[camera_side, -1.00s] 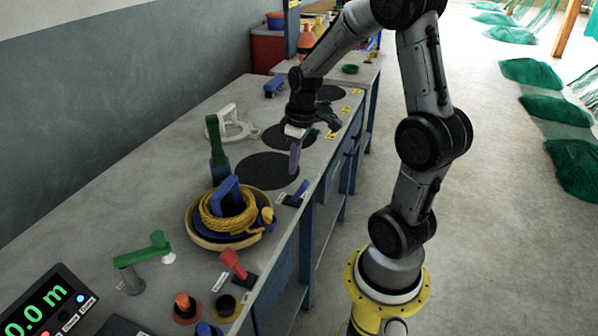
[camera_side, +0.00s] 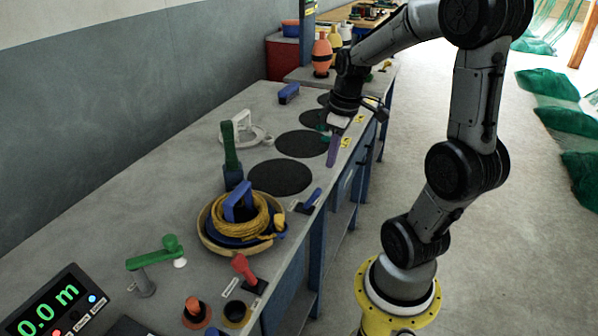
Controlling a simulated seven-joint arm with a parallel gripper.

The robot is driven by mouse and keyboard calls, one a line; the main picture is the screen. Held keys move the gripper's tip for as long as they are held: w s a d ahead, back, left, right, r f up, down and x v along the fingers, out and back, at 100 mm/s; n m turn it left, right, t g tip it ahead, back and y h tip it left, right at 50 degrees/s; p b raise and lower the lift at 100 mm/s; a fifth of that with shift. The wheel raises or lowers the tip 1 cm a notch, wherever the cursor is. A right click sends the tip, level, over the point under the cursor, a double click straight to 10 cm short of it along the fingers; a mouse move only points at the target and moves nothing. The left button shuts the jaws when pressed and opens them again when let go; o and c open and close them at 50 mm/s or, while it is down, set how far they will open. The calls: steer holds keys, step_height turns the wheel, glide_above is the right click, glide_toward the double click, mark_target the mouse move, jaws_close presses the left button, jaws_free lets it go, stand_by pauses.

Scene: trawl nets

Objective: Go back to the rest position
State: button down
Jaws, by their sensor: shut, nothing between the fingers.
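My gripper (camera_side: 333,150) points down above the right edge of the grey bench (camera_side: 120,225), beside the black round mats. Its purple fingers are closed together with nothing visible between them. It is apart from the things on the bench. Part of the far mats is hidden behind my wrist.
A tan bowl (camera_side: 207,236) with coiled yellow rope (camera_side: 240,222) stands mid-bench, near a green-handled tool (camera_side: 231,155) in a blue holder. A white ring-shaped fixture (camera_side: 243,131), a green crank (camera_side: 155,255), a red lever (camera_side: 243,268) and a display (camera_side: 50,305) are also there. Black mats (camera_side: 280,177) are bare.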

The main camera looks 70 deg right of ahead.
steer(key=w+a+r+n+t, duration=0.2)
steer(key=a+r+n, duration=0.3)
steer(key=a, duration=0.6)
steer(key=s+a+r+m+t, duration=0.1)
steer(key=s+a+m+t, duration=0.1)
steer(key=s+a+m, duration=0.3)
steer(key=shift+s+a, duration=0.8)
